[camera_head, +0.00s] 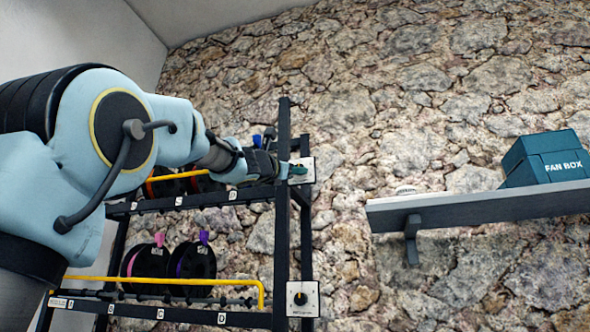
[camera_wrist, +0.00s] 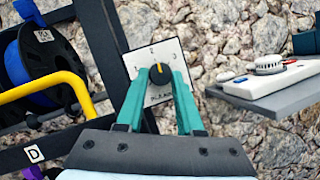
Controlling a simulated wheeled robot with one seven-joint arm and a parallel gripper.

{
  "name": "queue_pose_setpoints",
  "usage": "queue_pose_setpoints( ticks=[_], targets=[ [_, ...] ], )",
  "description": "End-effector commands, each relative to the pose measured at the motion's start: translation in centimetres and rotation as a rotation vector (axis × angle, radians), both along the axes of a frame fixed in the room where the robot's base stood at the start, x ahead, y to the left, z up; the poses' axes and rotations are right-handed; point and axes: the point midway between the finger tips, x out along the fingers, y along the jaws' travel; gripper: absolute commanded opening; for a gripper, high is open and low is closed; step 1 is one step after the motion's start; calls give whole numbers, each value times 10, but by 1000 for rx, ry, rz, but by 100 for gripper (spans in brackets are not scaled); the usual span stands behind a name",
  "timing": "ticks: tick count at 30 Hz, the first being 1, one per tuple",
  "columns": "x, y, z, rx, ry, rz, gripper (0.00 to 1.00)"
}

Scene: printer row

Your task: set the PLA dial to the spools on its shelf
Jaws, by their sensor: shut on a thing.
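My gripper (camera_wrist: 165,78) is shut on the black knob of a dial (camera_wrist: 160,74), one teal finger on each side. The dial's white plate (camera_wrist: 143,58) shows the numbers 2 and 3; other print is blurred or behind the fingers. The knob's yellow mark points up, roughly toward 2. In the head view my gripper (camera_head: 297,171) is at this upper dial plate (camera_head: 306,166) on the rack post. Upper-shelf spools are partly hidden by my arm; an orange-red one (camera_head: 152,188) shows. A blue spool (camera_wrist: 45,65) shows in the wrist view.
A lower dial (camera_head: 300,298) sits on the same post. The lower shelf holds a pink spool (camera_head: 146,262) and a purple spool (camera_head: 192,262) behind a yellow bar (camera_head: 160,282). Right, a wall shelf (camera_head: 470,208) carries a teal fan box (camera_head: 545,160).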

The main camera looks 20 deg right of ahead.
Motion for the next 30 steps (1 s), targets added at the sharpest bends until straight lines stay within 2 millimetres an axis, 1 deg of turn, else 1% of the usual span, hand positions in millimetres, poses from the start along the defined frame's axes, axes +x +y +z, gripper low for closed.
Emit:
queue_pose_setpoints(
  ticks=[8,21,30],
  targets=[
    [2,2,4,121,-111,1,0],
    [4,3,8,424,-390,0,0],
    [4,4,10,601,-556,-1,0]
  ],
)
